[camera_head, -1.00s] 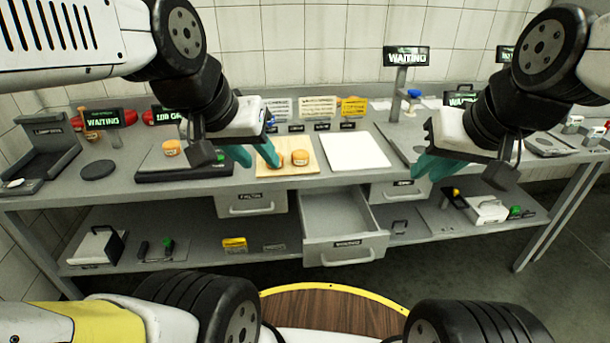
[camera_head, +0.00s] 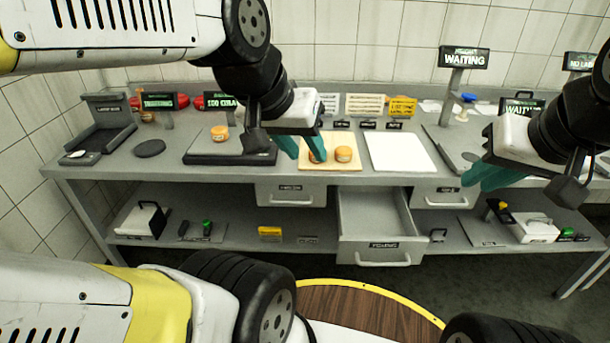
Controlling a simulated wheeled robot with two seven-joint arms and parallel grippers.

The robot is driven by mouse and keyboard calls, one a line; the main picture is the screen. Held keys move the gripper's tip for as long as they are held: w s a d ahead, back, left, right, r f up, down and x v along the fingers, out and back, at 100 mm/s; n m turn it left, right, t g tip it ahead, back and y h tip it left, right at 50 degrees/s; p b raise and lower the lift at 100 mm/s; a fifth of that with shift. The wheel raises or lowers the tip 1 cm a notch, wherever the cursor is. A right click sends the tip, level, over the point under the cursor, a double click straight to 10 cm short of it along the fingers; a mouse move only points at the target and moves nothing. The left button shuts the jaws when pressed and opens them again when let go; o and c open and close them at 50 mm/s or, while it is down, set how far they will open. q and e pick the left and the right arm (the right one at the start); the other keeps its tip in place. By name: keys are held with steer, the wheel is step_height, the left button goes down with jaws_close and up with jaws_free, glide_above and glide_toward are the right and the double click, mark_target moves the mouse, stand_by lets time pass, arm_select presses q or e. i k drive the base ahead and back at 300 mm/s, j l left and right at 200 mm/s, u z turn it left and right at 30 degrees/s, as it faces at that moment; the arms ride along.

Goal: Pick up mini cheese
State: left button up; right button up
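Small orange cheese wheels are in view. One mini cheese (camera_head: 343,154) sits on the wooden board (camera_head: 346,138). Another (camera_head: 318,157) is beside it on the board, partly hidden by a fingertip of my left gripper. A third (camera_head: 219,132) sits on the black scale-like device (camera_head: 200,152) to the left. My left gripper (camera_head: 302,148) is open, its teal fingers pointing down at the left part of the board with a gap between them. Whether it touches the cheese is unclear. My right gripper (camera_head: 490,178) is at the right, near the table's front edge, its finger gap not clear.
A white board (camera_head: 400,152) lies right of the wooden board. Below the grey table (camera_head: 300,180), a drawer (camera_head: 376,225) stands open. A round dark disc (camera_head: 149,149) lies at left. Signs on posts, including a waiting sign (camera_head: 464,58), stand along the back.

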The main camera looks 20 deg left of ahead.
mark_target(219, 133)
steer(key=u, duration=1.3)
